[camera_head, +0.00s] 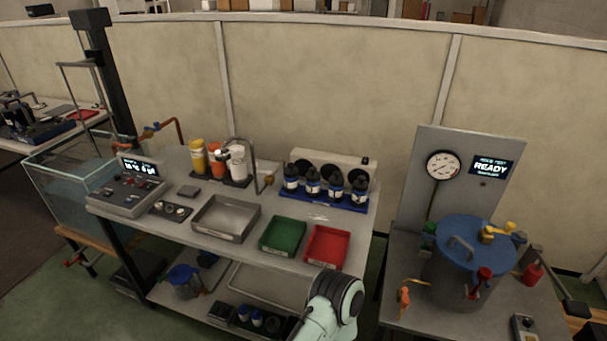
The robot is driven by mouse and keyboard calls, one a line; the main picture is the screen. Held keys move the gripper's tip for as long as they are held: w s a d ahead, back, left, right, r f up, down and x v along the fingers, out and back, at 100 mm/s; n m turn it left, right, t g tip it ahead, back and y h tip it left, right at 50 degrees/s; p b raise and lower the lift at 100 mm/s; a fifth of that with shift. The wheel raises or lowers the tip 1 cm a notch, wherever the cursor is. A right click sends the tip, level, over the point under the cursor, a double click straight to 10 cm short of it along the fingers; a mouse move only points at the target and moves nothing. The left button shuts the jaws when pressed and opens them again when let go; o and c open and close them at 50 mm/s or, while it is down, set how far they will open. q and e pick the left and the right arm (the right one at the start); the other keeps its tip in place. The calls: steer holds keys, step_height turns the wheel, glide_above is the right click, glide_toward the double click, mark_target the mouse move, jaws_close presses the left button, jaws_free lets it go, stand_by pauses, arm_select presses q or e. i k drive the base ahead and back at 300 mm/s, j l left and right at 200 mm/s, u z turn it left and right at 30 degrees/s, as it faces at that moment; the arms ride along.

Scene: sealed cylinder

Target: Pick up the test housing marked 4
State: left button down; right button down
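Several small dark housings with white and blue bands stand upright in a row on a blue rack (322,203) at the back right of the middle workbench. From left to right there is a first housing (291,178), a second housing (312,182), a third housing (335,187) and a rightmost housing (359,190). Their markings are too small to read, so I cannot tell which one is marked 4. A pale link of one of my arms with a dark joint shows at the bottom centre, in front of the bench. Neither gripper shows.
A grey tray (198,226), a green tray (264,246) and a red tray (310,255) line the bench's front. Bottles (217,163) and a control box (122,205) stand left. A blue-lidded vessel (470,262) and a panel reading READY (493,168) stand right.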

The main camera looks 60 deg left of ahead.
mark_target(291, 173)
steer(key=u, duration=2.05)
steer(key=i+j, duration=0.1)
steer(key=i+j+u, duration=0.1)
steer(key=j, duration=0.2)
